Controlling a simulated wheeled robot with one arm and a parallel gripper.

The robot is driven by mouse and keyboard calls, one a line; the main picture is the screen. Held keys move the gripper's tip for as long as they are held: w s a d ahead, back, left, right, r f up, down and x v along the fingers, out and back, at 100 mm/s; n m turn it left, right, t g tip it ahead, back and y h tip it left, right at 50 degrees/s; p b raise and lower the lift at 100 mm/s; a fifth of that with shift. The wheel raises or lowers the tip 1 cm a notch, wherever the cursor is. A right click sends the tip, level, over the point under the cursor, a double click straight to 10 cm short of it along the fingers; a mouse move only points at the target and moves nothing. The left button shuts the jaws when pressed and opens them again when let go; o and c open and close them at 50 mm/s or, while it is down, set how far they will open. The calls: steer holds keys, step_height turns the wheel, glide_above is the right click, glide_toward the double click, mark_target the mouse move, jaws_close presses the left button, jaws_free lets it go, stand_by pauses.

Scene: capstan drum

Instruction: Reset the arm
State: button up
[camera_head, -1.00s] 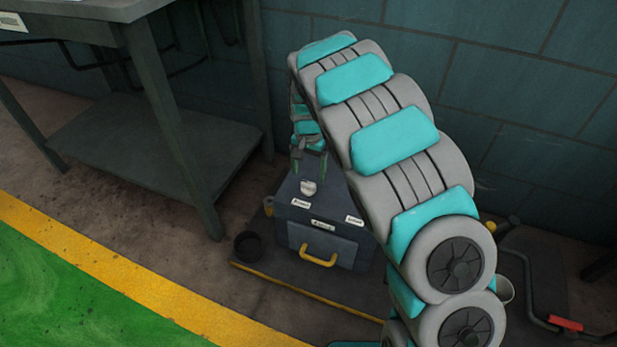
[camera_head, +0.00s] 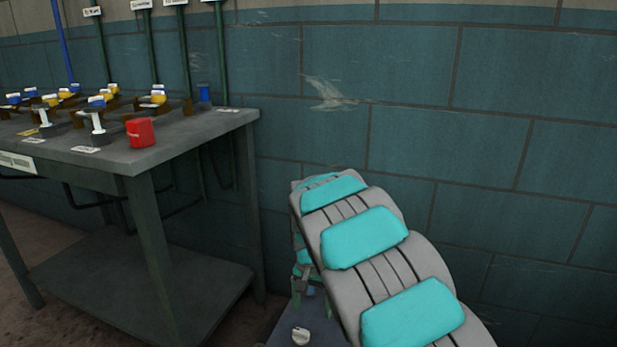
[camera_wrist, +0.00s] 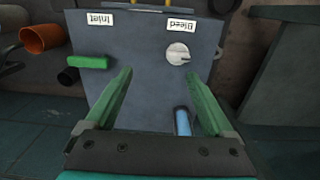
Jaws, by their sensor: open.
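My gripper (camera_wrist: 160,78) is open in the wrist view, its two green fingers apart with nothing between the tips. It is over the top of a grey box (camera_wrist: 140,65) with labels reading "Inlet" (camera_wrist: 101,18) and "Bleed" (camera_wrist: 181,26). In the head view my arm reaches down beside the wall and mostly hides my gripper; the white knob also shows there (camera_head: 301,336).
A grey workbench (camera_head: 190,137) stands left of my arm, carrying several valves and a red block (camera_head: 140,132). A blue-green block wall (camera_head: 410,110) is close behind my arm. An orange cup (camera_wrist: 40,38) and a black cup (camera_wrist: 68,76) are left of the box.

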steer(key=s+d+r+p, duration=0.1)
steer(key=s+d+r, duration=0.4)
steer(key=s, duration=0.3)
steer(key=s+d+r+p, duration=0.1)
steer(key=s+d+r, duration=0.5)
steer(key=s, duration=0.1)
steer(key=s+d+r+n+g, duration=0.1)
steer(key=s+n, duration=0.1)
steer(key=s, duration=1)
steer(key=s+d+r+n+p, duration=0.1)
steer(key=s+d+n, duration=0.1)
steer(key=s, duration=1)
steer(key=shift+s+d+r+g, duration=0.15)
steer(key=shift+r+g, duration=0.05)
steer(key=shift+g, duration=0.2)
